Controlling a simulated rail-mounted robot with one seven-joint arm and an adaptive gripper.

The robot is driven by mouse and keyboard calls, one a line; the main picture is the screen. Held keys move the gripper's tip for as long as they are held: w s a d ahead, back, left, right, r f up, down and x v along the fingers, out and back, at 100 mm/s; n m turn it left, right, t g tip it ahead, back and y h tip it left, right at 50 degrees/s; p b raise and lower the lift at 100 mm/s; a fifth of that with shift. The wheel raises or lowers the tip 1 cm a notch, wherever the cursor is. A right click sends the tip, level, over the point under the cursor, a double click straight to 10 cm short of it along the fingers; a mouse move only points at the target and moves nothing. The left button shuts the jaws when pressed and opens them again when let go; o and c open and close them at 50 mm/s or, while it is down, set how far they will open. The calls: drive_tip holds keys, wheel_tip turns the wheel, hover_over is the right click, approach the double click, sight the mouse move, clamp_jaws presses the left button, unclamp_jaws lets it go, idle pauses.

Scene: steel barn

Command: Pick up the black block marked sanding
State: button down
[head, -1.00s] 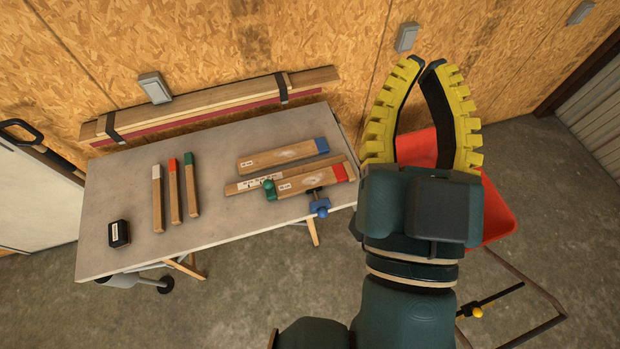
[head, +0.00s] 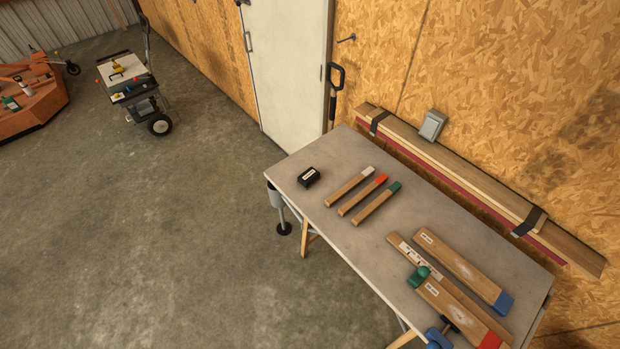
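A small black block (head: 309,177) with a pale label on its side lies near the left end of the grey work table (head: 310,215). The label is too small to read. Bare table top surrounds the block, and nothing touches it. My gripper is out of view now, so its present state does not show.
Three wooden sticks with white, red and green ends (head: 363,197) lie right of the block. Longer boards (head: 462,270) and a green-and-blue clamp (head: 421,275) lie at the table's right end. A wall (head: 480,80) with strapped planks (head: 480,185) runs behind.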

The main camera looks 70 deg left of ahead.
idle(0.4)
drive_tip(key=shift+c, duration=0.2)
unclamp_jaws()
